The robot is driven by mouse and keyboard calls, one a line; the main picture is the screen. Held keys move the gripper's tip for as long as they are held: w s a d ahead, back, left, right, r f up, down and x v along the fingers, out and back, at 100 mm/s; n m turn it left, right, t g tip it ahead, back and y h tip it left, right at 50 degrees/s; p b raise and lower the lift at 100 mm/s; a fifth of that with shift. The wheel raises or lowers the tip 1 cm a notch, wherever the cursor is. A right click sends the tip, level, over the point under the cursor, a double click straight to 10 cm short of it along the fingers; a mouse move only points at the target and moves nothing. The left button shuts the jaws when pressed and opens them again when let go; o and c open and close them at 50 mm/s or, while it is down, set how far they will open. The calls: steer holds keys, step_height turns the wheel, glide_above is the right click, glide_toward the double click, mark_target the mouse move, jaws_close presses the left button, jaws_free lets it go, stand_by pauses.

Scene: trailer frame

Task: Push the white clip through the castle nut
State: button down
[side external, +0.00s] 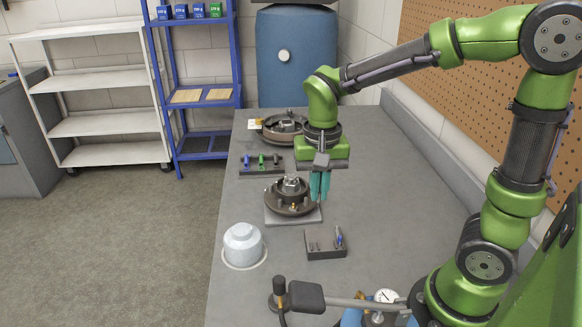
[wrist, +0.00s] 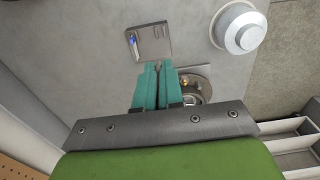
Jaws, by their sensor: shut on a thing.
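The castle nut (side external: 291,182) sits at the top centre of a dark round hub (side external: 287,204) on a square grey plate in the side view. My gripper (side external: 319,198), with teal fingers, points down just right of the hub. In the wrist view the fingertips (wrist: 159,68) are close together on a small thin thing, too small to identify surely as the white clip. The hub (wrist: 203,79) is partly hidden behind the fingers there, and the nut cannot be made out clearly.
A dark block (side external: 326,245) with a blue-handled item stands in front of the hub. A white domed cap (side external: 243,243) is at the left edge. A rack of coloured items (side external: 262,165) and a second round assembly (side external: 284,127) are farther back. The bench's right side is clear.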

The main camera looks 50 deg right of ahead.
steer(key=shift+r, duration=0.25)
steer(key=shift+d+f, duration=0.15)
steer(key=shift+f, duration=0.05)
steer(key=shift+w+d+f, duration=0.75)
steer(key=shift+w+f, duration=0.25)
steer(key=shift+w, duration=0.7)
steer(key=shift+w+d+f, duration=0.75)
steer(key=shift+w+f, duration=0.25)
steer(key=shift+w, duration=0.65)
steer(key=shift+w+d+f, duration=0.75)
steer(key=shift+w+f, duration=0.25)
steer(key=shift+w, duration=0.7)
steer(key=shift+w+d+f, duration=0.1)
steer(key=shift+w+f, duration=0.05)
steer(key=shift+f, duration=0.35)
steer(key=shift+w+d, duration=1.5)
stand_by(0.5)
